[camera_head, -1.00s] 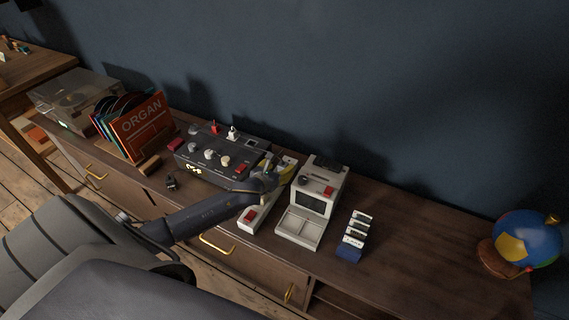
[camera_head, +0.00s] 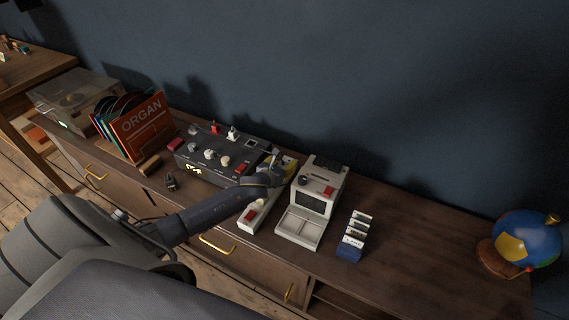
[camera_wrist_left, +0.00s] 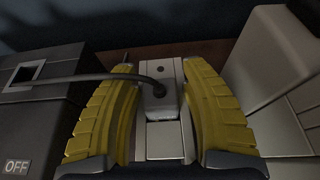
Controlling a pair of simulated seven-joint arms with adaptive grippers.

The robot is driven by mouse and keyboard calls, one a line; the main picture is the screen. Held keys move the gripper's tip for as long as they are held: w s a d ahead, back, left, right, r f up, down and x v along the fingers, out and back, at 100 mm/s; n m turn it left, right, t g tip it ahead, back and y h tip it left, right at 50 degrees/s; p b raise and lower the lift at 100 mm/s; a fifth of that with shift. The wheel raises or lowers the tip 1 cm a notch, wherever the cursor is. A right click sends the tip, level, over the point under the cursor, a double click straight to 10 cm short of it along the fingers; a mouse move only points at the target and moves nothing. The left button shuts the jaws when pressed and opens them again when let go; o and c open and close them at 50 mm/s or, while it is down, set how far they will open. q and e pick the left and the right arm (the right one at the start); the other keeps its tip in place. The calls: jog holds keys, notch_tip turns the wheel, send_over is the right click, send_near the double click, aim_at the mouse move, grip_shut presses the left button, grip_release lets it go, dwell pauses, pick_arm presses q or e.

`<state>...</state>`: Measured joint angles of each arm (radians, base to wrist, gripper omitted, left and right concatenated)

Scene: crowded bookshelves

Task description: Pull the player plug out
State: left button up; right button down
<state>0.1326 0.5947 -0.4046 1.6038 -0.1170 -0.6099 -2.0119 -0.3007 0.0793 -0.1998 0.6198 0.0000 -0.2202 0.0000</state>
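A pale plug (camera_wrist_left: 163,88) with a dark cable leaving its top is in the left wrist view, seated on a light power strip. The strip (camera_head: 250,219) has a red switch at its near end in the head view. My left gripper (camera_wrist_left: 160,100) has its two yellow pads on either side of the plug, very near its sides; I cannot tell whether they press on it. In the head view this gripper (camera_head: 287,166) is at the strip's far end, and my wrist hides the plug. My right gripper is not in view.
A dark control box (camera_head: 217,163) with knobs is close on the left, and a pale console (camera_head: 313,205) with a screen is close on the right. A small rack of cards (camera_head: 352,240) and a globe (camera_head: 528,240) stand further right. The cable (camera_wrist_left: 65,79) runs left across one pad.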

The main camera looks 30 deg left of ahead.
pick_arm(q)
grip_shut()
jog(key=shift+r, duration=1.9)
